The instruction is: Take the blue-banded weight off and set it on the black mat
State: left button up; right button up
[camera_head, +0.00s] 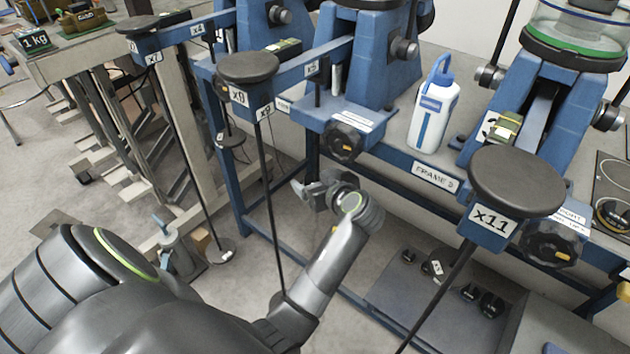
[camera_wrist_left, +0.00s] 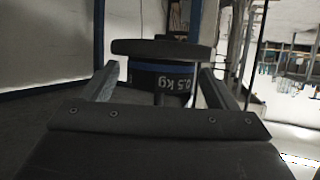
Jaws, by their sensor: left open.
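The blue-banded weight (camera_wrist_left: 148,67) shows in the left wrist view. It is dark, with a blue stripe, a white 0.5 kg label and a wider black disc above it. My left gripper (camera_head: 308,190) is open, and the weight stands between or just beyond its two fingers; contact cannot be told. In the head view the gripper is low in front of the blue frame, and I cannot make out the weight there. A dark grey mat-like surface (camera_head: 395,298) lies low at the right with several small black weights; whether it is the black mat is unclear. My right gripper is not in view.
Blue lever frames carry round black pads marked x9 (camera_head: 248,67) and x11 (camera_head: 517,181), with thin rods hanging below them. A white-and-blue bottle (camera_head: 433,115) stands on the bench. A blue lower rail (camera_head: 365,312) runs near my forearm.

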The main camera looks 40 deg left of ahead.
pick_arm(q)
jog(key=shift+d, duration=0.15)
jog(key=shift+c, duration=0.7)
jog(key=shift+r, duration=0.1)
jog(key=c, duration=1.1)
jog(key=shift+r, duration=0.15)
